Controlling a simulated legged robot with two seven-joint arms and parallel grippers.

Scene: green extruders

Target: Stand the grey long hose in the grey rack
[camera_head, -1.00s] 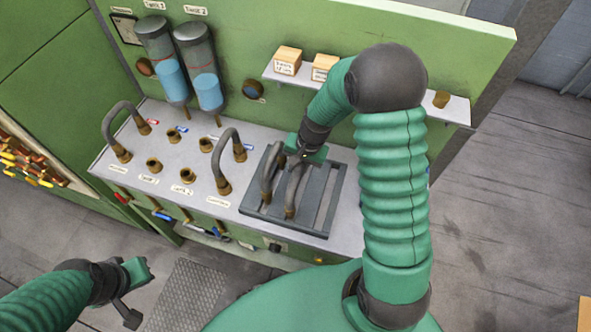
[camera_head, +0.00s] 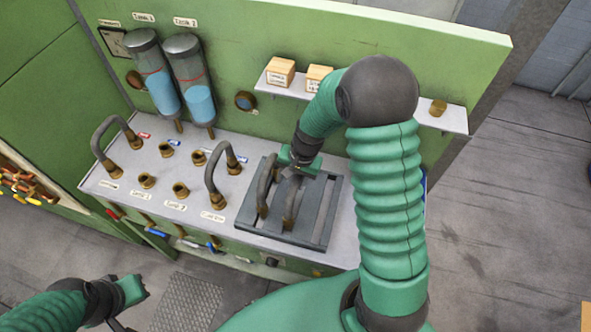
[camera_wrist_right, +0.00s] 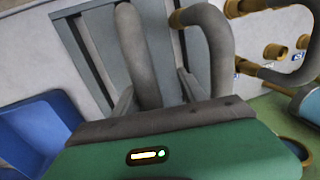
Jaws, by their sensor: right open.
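The grey rack (camera_head: 325,213) is a slotted frame on the right of the white bench top. Two grey bent hoses stand upright in it: one on the left (camera_head: 264,190) and one on the right (camera_head: 291,203). My right gripper (camera_head: 295,172) is at the top of the right hose. In the right wrist view its open fingers (camera_wrist_right: 157,95) are on either side of that hose (camera_wrist_right: 140,55), and the other rack hose (camera_wrist_right: 212,40) is beside it. Whether the fingers touch the hose is unclear. My left gripper (camera_head: 128,303) is open, empty and partly cut off at lower left.
Two more bent hoses, left (camera_head: 103,140) and middle (camera_head: 213,178), join brass ports on the bench. Two tanks with blue liquid (camera_head: 197,85) hang behind. A shelf (camera_head: 455,118) with wooden blocks (camera_head: 281,71) is above the rack. A blue bin (camera_wrist_right: 35,130) shows in the right wrist view.

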